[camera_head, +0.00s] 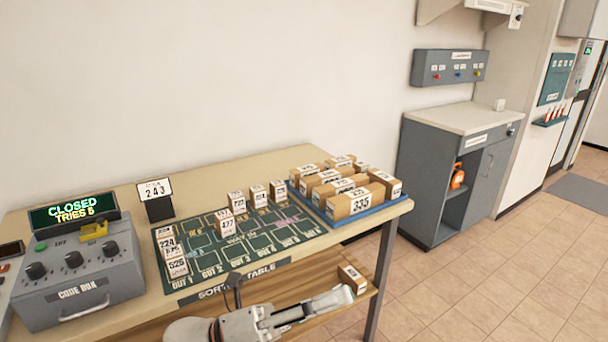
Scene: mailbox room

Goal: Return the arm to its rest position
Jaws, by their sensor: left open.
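My left arm comes in at the bottom of the head camera view. My left gripper (335,299) is open, in front of the sorting table (320,160) and below its top. Its fingers point right, close to a small brown parcel (352,279) with a white label that is on the lower wooden shelf (262,288). I cannot tell whether a finger touches this parcel. Nothing shows held between the fingers. My right gripper is out of view.
A green sorting mat (215,262) with several small numbered boxes lies on the table. A blue tray (343,238) of parcels stands at its right end. A grey code box (80,285) with a "CLOSED, TRIES 5" display is at left. Tiled floor is clear at right.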

